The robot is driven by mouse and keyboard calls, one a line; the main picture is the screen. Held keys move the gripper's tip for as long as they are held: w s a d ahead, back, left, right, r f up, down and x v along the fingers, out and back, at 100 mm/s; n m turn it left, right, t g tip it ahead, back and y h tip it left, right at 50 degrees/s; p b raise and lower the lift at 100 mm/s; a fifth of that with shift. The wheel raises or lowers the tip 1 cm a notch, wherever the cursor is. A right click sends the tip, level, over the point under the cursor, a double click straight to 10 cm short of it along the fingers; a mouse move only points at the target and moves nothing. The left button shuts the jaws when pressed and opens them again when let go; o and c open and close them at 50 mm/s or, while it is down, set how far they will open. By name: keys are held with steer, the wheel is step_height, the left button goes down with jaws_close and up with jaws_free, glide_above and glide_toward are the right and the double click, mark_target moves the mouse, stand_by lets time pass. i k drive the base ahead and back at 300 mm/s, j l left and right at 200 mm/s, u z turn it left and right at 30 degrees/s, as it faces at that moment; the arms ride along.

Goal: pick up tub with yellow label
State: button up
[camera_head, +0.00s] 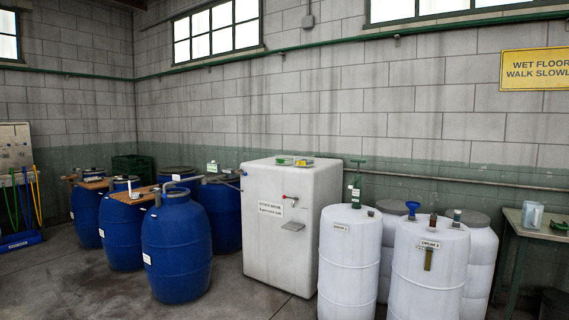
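Two small low containers sit side by side on top of the white box-shaped unit (269,227). The left one (284,160) looks green and yellow. The right one (304,162) looks pale with yellow and some green on it. They are too small for me to read a label or to tell for sure which is the tub with the yellow label. My gripper is not in view.
Several blue drums (177,253) stand to the left, some with wooden boards (137,195) on top. White drums (347,262) stand to the right, with a funnel (412,208) and bottles on them. A bench (533,229) is far right. Floor (100,290) at front left is clear.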

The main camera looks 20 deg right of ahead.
mark_target(306, 161)
steer(key=i+u, duration=0.15)
steer(key=i, duration=2.9)
steer(key=i+z, duration=0.1)
steer(key=i, duration=1)
